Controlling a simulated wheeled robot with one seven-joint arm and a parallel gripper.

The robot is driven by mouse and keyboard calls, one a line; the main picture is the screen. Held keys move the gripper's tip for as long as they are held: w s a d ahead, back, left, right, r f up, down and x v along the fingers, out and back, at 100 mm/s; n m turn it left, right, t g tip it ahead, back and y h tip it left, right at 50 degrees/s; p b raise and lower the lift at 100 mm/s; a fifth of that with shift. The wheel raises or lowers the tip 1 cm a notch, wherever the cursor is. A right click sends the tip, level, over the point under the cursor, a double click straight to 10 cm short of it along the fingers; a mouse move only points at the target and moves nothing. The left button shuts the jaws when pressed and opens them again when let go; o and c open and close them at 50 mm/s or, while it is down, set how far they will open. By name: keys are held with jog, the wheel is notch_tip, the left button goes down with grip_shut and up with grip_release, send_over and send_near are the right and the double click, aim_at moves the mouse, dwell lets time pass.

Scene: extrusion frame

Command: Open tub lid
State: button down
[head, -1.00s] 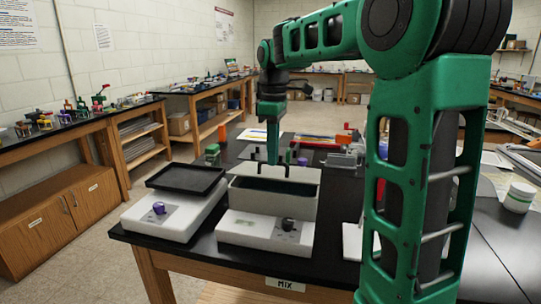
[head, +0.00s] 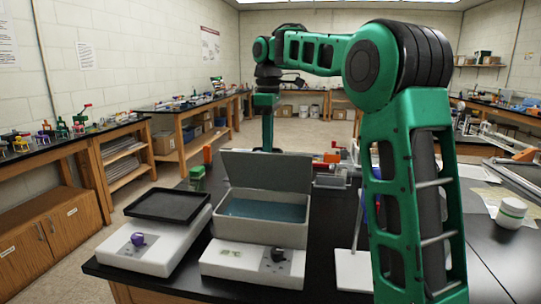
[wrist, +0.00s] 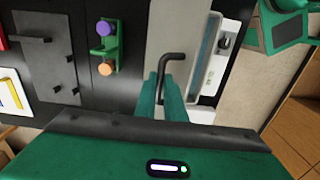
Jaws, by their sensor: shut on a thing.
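The light grey tub (head: 262,229) stands on the table with blue-green liquid (head: 263,209) inside. Its grey lid (head: 266,171) stands raised at the tub's far edge, leaving the top open. In the wrist view the pale lid (wrist: 160,28) lies beside the opening, with a strip of the liquid (wrist: 204,58) showing. My gripper (wrist: 166,92) is shut on the dark bent lid handle (wrist: 172,60). In the head view my wrist comes down behind the lid, which hides the fingers and the handle.
A white base with a black knob (head: 277,254) is at the tub's front. Left of it stands a white unit with a purple knob (head: 137,239) and a black tray (head: 176,204) on top. A green fixture (wrist: 109,45) is near the lid. A white-and-green jar (head: 511,213) stands right.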

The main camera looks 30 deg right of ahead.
jog(key=shift+g+y, duration=0.4)
jog(key=shift+g, duration=0.2)
jog(key=shift+w+d+f, duration=0.1)
jog(key=shift+w+d, duration=0.55)
jog(key=shift+w, duration=0.35)
jog(key=shift+w+d+f, duration=0.1)
jog(key=shift+w+d, duration=0.55)
jog(key=shift+w, duration=0.35)
jog(key=c, duration=1.8)
grip_release()
jog(key=shift+w, duration=0.2)
jog(key=shift+c, duration=0.2)
jog(key=shift+s, duration=0.1)
jog(key=shift+r, duration=0.1)
